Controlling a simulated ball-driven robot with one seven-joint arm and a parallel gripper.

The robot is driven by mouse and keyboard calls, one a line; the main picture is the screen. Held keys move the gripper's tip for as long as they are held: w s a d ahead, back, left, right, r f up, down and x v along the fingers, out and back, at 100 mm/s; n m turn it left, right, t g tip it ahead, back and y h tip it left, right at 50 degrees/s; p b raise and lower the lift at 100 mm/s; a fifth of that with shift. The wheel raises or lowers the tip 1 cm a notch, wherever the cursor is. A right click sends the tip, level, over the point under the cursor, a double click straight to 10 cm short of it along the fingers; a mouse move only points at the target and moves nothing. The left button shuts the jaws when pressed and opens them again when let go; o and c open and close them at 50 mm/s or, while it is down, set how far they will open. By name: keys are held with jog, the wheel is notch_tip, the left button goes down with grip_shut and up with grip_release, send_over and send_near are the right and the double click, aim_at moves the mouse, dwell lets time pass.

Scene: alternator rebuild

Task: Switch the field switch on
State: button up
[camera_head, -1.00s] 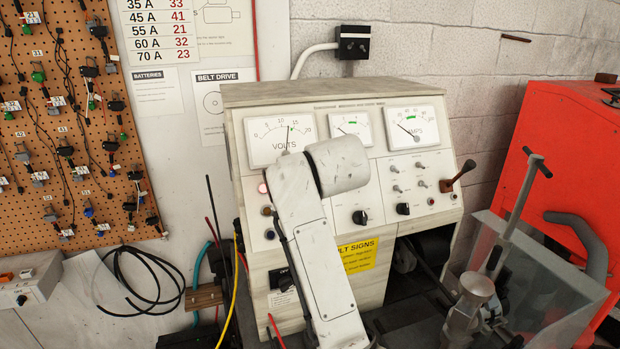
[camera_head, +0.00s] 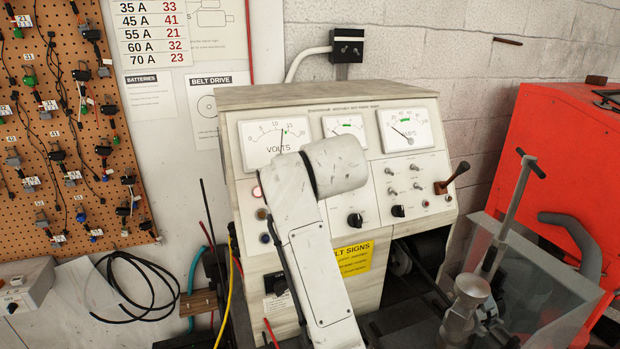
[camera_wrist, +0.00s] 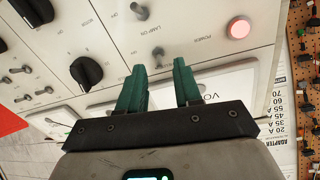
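The test bench (camera_head: 400,285) has a sloped pale panel with several small toggle switches (camera_head: 416,186), black knobs (camera_head: 355,219) and gauges. I cannot read which toggle is the field switch in the head view. In the wrist view, one metal toggle (camera_wrist: 157,52) stands close beyond my fingertips, by a "LAMP ON" label. Another toggle (camera_wrist: 139,10) is farther up. My gripper (camera_wrist: 160,68) has two green fingers, apart with nothing between them, in front of the panel. In the head view my white arm hides the gripper and part of the panel.
A lit red lamp (camera_wrist: 239,28) is by the "POWER" label. A clear guard (camera_head: 550,270) and a red cabinet (camera_head: 550,150) stand to the right. A pegboard (camera_head: 60,130) with hanging cables is at left.

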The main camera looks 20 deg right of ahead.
jog(key=b+v, duration=0.2)
jog(key=v, duration=0.7)
jog(key=shift+s, duration=0.25)
